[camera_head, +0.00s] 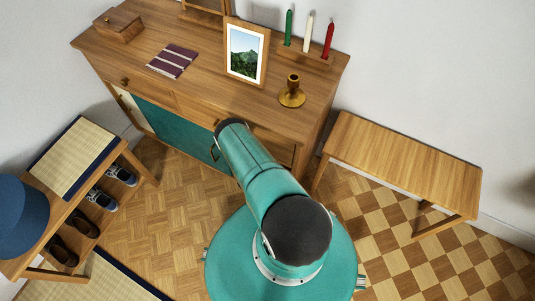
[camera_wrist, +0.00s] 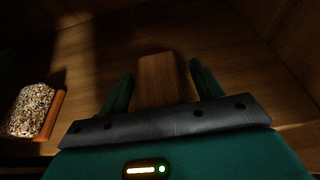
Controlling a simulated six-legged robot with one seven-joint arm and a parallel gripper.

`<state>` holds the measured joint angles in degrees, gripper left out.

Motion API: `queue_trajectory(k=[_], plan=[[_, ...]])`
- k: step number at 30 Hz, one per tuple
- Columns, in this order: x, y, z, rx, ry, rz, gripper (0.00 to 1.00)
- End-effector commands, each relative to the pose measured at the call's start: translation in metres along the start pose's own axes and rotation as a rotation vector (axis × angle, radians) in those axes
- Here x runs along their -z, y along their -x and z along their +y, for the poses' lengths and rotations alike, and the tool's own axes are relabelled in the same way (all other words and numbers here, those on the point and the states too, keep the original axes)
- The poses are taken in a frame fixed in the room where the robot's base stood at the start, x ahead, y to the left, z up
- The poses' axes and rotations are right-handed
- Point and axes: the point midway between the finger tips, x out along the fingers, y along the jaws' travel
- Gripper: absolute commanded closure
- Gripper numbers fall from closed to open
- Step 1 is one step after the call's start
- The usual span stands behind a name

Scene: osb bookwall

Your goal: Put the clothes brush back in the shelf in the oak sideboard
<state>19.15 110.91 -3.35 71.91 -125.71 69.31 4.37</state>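In the wrist view, a plain brown wooden block, seemingly the clothes brush (camera_wrist: 159,80), lies between the two dark green fingers of my gripper (camera_wrist: 162,78). The fingers stand apart on either side of it, with narrow dark gaps showing, so the gripper looks open around it. Its bristles are not visible. Around it is the dim wooden inside of a shelf compartment (camera_wrist: 105,52). In the head view, the oak sideboard (camera_head: 190,78) stands against the wall. My arm reaches to its front and hides the shelf opening, the gripper and the brush.
A speckled object with an orange-brown edge (camera_wrist: 32,110) lies left of the gripper. On the sideboard top are a picture frame (camera_head: 246,53), a brass candlestick (camera_head: 291,92) and candles. A bench (camera_head: 405,165) stands right; a shoe rack (camera_head: 75,160) stands left.

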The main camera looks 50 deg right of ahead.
Motion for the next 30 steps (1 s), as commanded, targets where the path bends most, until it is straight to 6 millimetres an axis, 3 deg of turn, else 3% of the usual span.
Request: queue_trajectory(k=[10,24,30], plan=[[-0.002,0.008,0.001,-0.002,0.002,0.003,0.35],[-0.003,0.101,0.002,-0.003,0.002,0.0,0.35],[-0.003,0.12,0.0,-0.001,0.001,0.0,0.35]])
